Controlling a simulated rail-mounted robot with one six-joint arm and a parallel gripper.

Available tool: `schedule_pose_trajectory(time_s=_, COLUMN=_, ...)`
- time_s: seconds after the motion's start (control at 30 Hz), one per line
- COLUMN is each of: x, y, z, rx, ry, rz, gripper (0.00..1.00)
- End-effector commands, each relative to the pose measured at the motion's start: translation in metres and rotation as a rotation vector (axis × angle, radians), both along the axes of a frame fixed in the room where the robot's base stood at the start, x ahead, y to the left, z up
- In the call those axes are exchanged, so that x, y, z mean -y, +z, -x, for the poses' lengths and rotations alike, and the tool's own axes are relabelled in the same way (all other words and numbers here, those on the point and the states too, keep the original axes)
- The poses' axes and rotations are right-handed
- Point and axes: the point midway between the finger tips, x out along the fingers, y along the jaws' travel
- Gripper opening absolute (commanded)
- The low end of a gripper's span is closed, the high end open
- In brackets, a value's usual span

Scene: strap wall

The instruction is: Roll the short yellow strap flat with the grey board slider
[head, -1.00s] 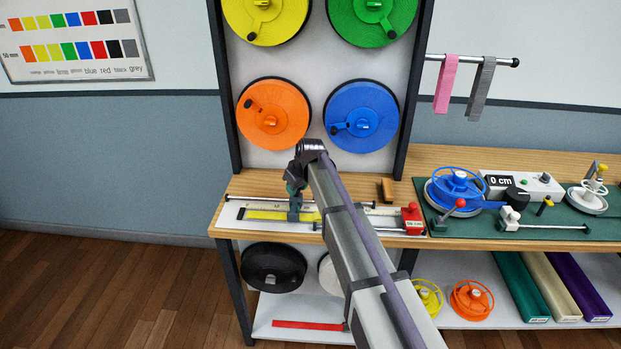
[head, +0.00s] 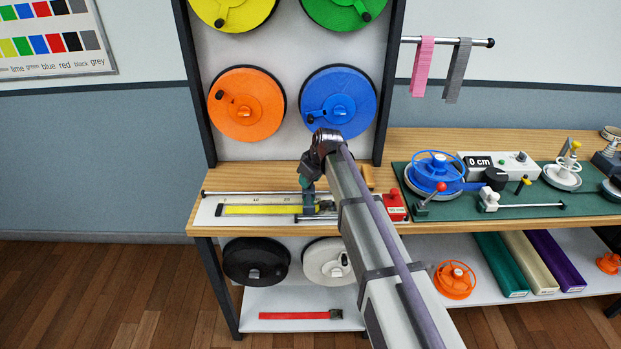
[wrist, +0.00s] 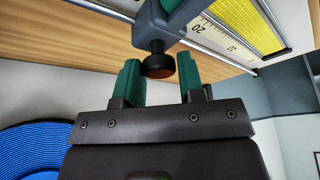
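The short yellow strap (head: 262,210) lies along the white ruler board (head: 207,214) on the bench. The grey board slider (head: 310,205) stands over the strap's right part. The strap left of it looks flat; its right end is partly hidden by the slider and my arm. The wrist view also shows the slider's grey body (wrist: 160,32) and the strap (wrist: 250,22) beyond. In the head view my gripper (head: 308,186) is above the slider.
A rail (head: 250,192) runs along the back of the board, and a red block (head: 395,207) stands at its right end. The blue reel (head: 340,105) hangs behind. A green mat (head: 520,205) with devices lies to the right.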

Motion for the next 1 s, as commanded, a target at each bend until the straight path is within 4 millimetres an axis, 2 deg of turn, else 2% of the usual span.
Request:
schedule_pose_trajectory(time_s=0.03, x=0.0, y=0.0, z=0.0, rx=0.0, ry=0.0, rz=0.0, gripper=0.41)
schedule_pose_trajectory(time_s=0.2, x=0.0, y=0.0, z=0.0, rx=0.001, ry=-0.001, rz=0.0, gripper=0.57)
schedule_pose_trajectory(time_s=0.43, x=0.0, y=0.001, z=0.0, rx=0.002, ry=-0.001, rz=-0.001, gripper=0.58)
schedule_pose_trajectory(time_s=0.53, x=0.001, y=0.008, z=0.001, rx=0.002, ry=-0.001, rz=-0.001, gripper=0.58)
schedule_pose_trajectory(time_s=0.67, x=0.006, y=0.03, z=0.006, rx=0.001, ry=-0.001, rz=0.0, gripper=0.58)
schedule_pose_trajectory(time_s=0.9, x=0.022, y=0.087, z=0.022, rx=0.001, ry=-0.002, rz=-0.001, gripper=0.58)
schedule_pose_trajectory(time_s=1.0, x=0.027, y=0.1, z=0.027, rx=0.001, ry=-0.001, rz=0.0, gripper=0.58)
